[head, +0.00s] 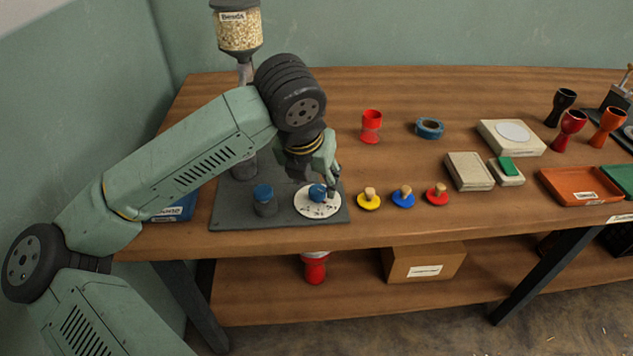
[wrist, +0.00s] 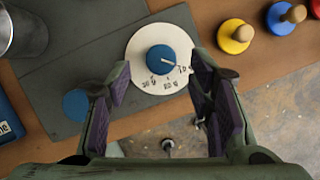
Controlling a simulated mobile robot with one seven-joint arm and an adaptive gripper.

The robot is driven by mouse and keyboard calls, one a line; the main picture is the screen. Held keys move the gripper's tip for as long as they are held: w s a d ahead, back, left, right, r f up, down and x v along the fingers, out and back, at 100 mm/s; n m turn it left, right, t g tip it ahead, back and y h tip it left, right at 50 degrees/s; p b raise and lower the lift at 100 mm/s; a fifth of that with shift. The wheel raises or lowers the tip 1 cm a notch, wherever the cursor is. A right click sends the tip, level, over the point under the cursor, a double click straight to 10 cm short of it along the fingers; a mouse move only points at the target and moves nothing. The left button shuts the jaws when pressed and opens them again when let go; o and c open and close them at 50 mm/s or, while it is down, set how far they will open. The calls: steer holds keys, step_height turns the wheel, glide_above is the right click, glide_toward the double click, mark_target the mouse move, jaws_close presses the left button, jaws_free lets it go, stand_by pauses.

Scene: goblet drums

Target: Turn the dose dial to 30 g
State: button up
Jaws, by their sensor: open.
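The dose dial is a round white plate (head: 312,210) with a blue knob (head: 317,193) at its middle, on a dark grey base. In the wrist view the blue knob (wrist: 160,59) has a white pointer line directed right and slightly down, towards a mark at the plate's right side. Black figures on the white plate (wrist: 143,40) run along its lower and right edge; they are too small to read surely. My gripper (head: 333,186) is open at the dial. In the wrist view my gripper (wrist: 161,70) has its purple-padded fingers apart, one on each side of the knob, not visibly touching it.
A blue-topped dark cylinder (head: 265,201) stands left of the dial on the grey base (head: 232,215). A bean hopper (head: 239,32) rises behind. Yellow (head: 369,201), blue (head: 403,198) and red (head: 437,195) knobbed discs lie to the right. A red goblet (head: 371,127) stands farther back.

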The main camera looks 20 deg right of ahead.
mark_target(318, 189)
steer(key=shift+x, duration=1.85)
steer(key=shift+c, duration=0.5)
steer(key=c, duration=1)
steer(key=shift+c, duration=0.2)
